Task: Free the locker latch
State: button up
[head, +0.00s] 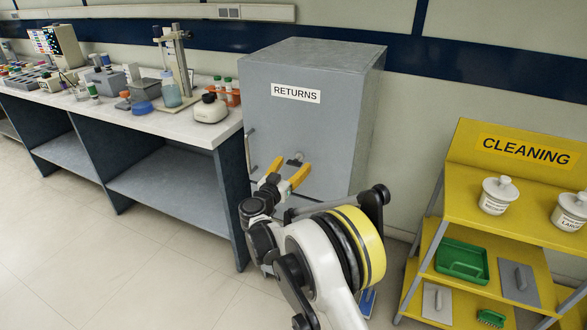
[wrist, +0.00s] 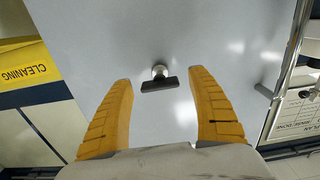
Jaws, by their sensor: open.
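The grey locker (head: 305,125) labelled RETURNS stands against the wall, its door shut. Its latch (head: 296,160) is a dark bar on a round silver boss on the door front. The latch also shows in the wrist view (wrist: 160,79), where the dark bar lies roughly level across the picture, just below the boss. My gripper (head: 289,170) is open and empty in front of the door, its yellow fingers pointing at the latch. In the wrist view my gripper (wrist: 163,80) has one finger on each side of the latch, with clear gaps and no contact visible.
A vertical bar handle (head: 251,150) is on the locker's left side. A lab bench (head: 150,120) with bottles and instruments stands left. A yellow CLEANING shelf (head: 500,215) with white jars and a green tray stands right. The floor (head: 150,260) at front left is clear.

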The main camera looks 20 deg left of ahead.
jog(key=shift+w, duration=0.15)
jog(key=c, duration=1.2)
